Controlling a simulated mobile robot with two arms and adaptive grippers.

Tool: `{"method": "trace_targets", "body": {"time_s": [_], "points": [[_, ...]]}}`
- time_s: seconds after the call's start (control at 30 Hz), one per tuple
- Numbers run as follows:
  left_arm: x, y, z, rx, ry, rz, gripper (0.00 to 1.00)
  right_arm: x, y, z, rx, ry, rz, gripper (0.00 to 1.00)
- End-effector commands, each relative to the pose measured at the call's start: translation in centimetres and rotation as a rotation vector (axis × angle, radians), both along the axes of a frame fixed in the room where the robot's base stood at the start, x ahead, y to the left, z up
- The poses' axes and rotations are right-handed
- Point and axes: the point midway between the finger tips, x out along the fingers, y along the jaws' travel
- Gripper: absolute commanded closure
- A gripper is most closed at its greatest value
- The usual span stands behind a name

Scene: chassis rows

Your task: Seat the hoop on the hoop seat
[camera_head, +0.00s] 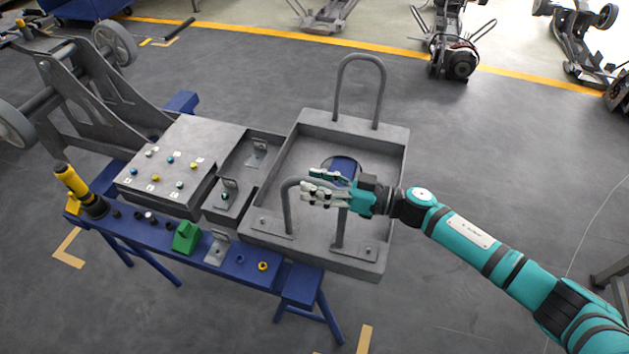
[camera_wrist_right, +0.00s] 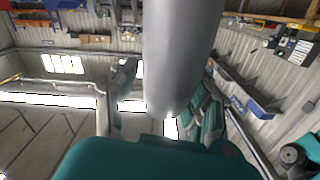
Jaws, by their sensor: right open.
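A grey tubular hoop (camera_head: 287,212) stands upright at the front of a grey tray-like chassis frame (camera_head: 275,243). Its legs come down at small bolted plates on the frame's front part, which look like the hoop seat (camera_head: 271,224). I cannot tell whether the legs are fully down in it. My right gripper (camera_head: 312,190) is open at the top of this hoop, and its fingers hide part of the bend. In the right wrist view a thick grey tube (camera_wrist_right: 180,60) runs down between the open fingers. My left gripper is not in view.
A second hoop (camera_head: 340,90) stands at the frame's far end. A dark blue round part (camera_head: 345,165) lies inside the frame. To the left are a panel with coloured knobs (camera_head: 180,150), a green block (camera_head: 186,237) and a yellow-black tool (camera_head: 75,185) on a blue bench (camera_head: 150,233).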

Motion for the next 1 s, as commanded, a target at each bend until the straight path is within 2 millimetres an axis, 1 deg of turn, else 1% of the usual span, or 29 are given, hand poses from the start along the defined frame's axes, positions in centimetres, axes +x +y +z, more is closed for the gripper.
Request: {"method": "trace_targets", "body": {"time_s": [0.17,0.4,0.53,0.6,0.73,1.0], "points": [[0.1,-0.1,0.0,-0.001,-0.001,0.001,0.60,-0.8,-2.7,0.0,-0.002,0.001,-0.002,0.52],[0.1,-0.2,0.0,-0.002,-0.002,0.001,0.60,-2.4,-7.7,0.0,-0.001,0.001,-0.002,0.52],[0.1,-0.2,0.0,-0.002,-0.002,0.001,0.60,-3.0,-9.6,0.1,0.001,0.000,-0.001,0.52],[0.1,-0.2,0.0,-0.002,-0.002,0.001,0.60,-3.2,-10.3,0.1,0.002,0.000,0.001,0.52],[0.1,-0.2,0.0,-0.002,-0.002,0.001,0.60,-3.4,-11.0,0.2,0.002,-0.003,0.000,0.52],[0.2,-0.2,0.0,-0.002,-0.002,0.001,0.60,-3.5,-11.1,0.2,0.003,-0.003,0.000,0.52]]}}
